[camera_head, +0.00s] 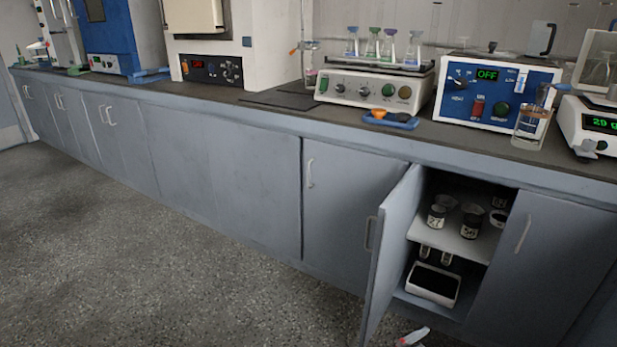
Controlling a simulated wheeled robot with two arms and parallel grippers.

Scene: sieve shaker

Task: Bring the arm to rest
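Neither of my arms can be made out for certain in the head view, and no gripper fingers are clearly seen. A small red and whitish piece (413,337) shows at the bottom edge, below the open cupboard; I cannot tell what it is. The cupboard door (392,250) stands open, swung out toward me. Inside, several dark labelled containers (436,217) stand on the white shelf (458,240). A white tray-like box with a dark top (434,284) sits below.
The bench holds a sieve shaker-like unit with flasks (370,88), a blue-fronted device reading OFF (495,90), a glass beaker (530,125), a balance (592,125) and a blue tray (392,119). The floor (180,270) at the left is clear. The open door juts into it.

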